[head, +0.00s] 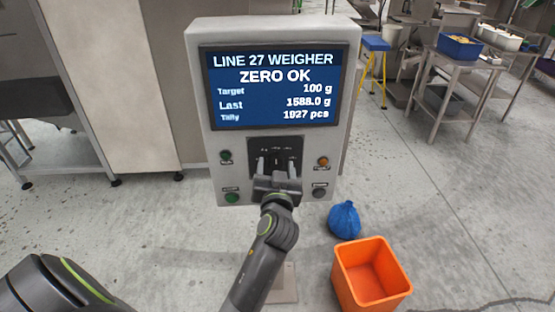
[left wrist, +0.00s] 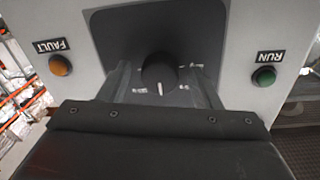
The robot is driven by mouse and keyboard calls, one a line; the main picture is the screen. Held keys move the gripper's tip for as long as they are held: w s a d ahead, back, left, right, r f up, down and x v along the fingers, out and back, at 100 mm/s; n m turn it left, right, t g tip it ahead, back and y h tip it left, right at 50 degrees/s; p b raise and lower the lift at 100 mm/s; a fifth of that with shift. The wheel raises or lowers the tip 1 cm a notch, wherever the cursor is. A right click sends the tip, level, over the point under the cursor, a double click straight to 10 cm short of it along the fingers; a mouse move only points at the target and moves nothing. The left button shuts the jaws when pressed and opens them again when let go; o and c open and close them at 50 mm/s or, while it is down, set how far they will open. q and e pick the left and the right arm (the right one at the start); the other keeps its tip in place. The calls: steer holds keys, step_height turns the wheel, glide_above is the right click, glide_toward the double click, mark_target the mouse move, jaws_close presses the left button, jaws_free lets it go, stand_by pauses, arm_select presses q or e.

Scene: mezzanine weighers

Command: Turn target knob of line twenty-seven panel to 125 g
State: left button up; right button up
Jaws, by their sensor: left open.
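The line 27 weigher panel (head: 196,110) is a grey box with a blue screen (head: 275,88) reading ZERO OK, Target 100 g, Last 1588.0 g and Tally 1927 pcs. Its black knob (left wrist: 158,70) sits on a dark plate (left wrist: 205,30) with small white markings; a white pointer line shows on the knob's lower side in the left wrist view. My left gripper (head: 277,168) is open at the plate, one finger on each side of the knob. Gaps show between knob and fingers. My gripper partly hides the knob and plate in the head view. My right gripper is not in view.
An orange FAULT button (left wrist: 60,65) and a green RUN button (left wrist: 263,76) flank the plate. Two lower buttons, one green (head: 232,197), sit beside my gripper. A blue bag (head: 344,219) and an orange crate (head: 345,283) stand on the floor at right.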

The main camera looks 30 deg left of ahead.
arm_select(q)
steer(key=shift+s+d+r, duration=0.25)
steer(key=shift+s, duration=0.05)
steer(key=shift+c, duration=1.6)
steer(key=shift+f, duration=0.1)
steer(key=c, duration=0.7)
steer(key=shift+o, duration=0.2)
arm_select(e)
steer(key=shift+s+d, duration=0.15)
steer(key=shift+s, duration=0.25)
arm_select(q)
steer(key=shift+m, duration=0.3)
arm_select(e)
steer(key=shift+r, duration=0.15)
arm_select(q)
steer(key=shift+m+p, duration=0.3)
steer(key=shift+p, duration=0.05)
steer(key=m+p, duration=0.2)
steer(key=m, duration=0.1)
steer(key=shift+w+r+m, duration=0.1)
steer(key=shift+r+m, duration=0.1)
steer(key=shift+m, duration=0.1)
steer(key=shift+m+p, duration=0.85)
steer(key=shift+m, duration=1.05)
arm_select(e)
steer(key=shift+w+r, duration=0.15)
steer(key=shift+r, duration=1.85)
